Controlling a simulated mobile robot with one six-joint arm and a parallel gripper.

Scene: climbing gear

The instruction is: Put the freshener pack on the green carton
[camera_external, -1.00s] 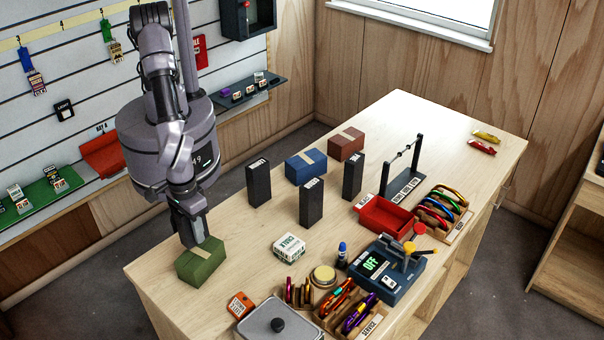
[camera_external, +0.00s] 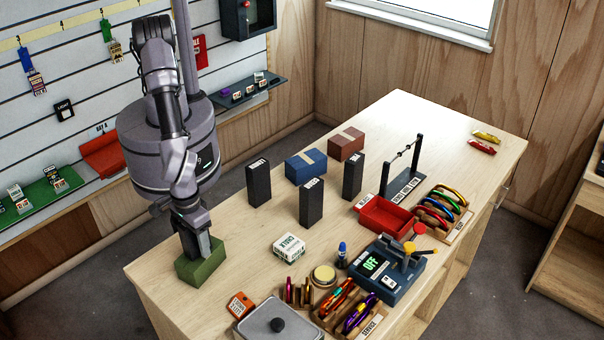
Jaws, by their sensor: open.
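The green carton (camera_external: 207,271) sits at the near left corner of the table. My gripper (camera_external: 197,254) points down right over it and hides much of its top. The jaws are open; whether the fingertips touch the carton I cannot tell, and I see nothing held between them. No label reading freshener can be made out. A small orange pack with a white label (camera_external: 240,305), possibly the freshener pack, lies on the table to the right of the carton, near the front edge.
A white-and-green box (camera_external: 289,247) stands right of my gripper. Black posts (camera_external: 259,184), a blue carton (camera_external: 306,166) and a brown carton (camera_external: 346,143) stand behind. A grey lidded tin (camera_external: 279,321) is at the front. Bare tabletop lies between the green carton and the posts.

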